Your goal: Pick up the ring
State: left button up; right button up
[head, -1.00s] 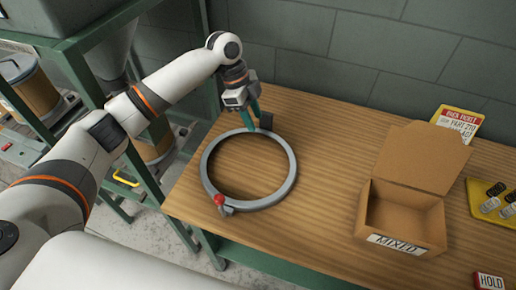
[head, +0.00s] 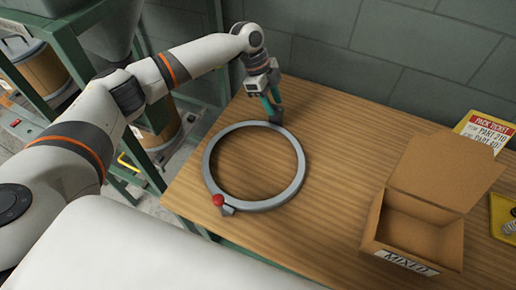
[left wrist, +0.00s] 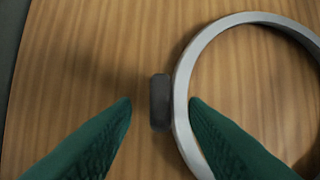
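The ring (head: 211,146) is a large flat grey hoop lying on the wooden table (head: 330,215). A red knob (head: 218,200) sits on its near left edge and a dark tab (head: 277,117) on its far outer edge. The ring also shows in the left wrist view (left wrist: 181,85), with the dark tab (left wrist: 160,102) against its outer side. My left gripper (head: 271,106) is at the far edge of the ring, over the tab. In the wrist view its green fingers (left wrist: 160,103) are apart, with the tab and rim between them; contact cannot be told. My right gripper is out of view.
An open cardboard box (head: 415,225) stands at the right, with a ticket card (head: 485,130) behind it and a yellow tray (head: 503,215) beyond. A grey wall runs along the back. A green frame with a drum (head: 160,135) stands left of the table. Table between ring and box is clear.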

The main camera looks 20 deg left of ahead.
aim_at(275, 105)
pick_arm(q)
jog(key=shift+p+x, duration=0.3)
jog(key=shift+x, duration=1.35)
jog(key=shift+d, duration=0.1)
jog(key=shift+c, duration=0.2)
grip_shut()
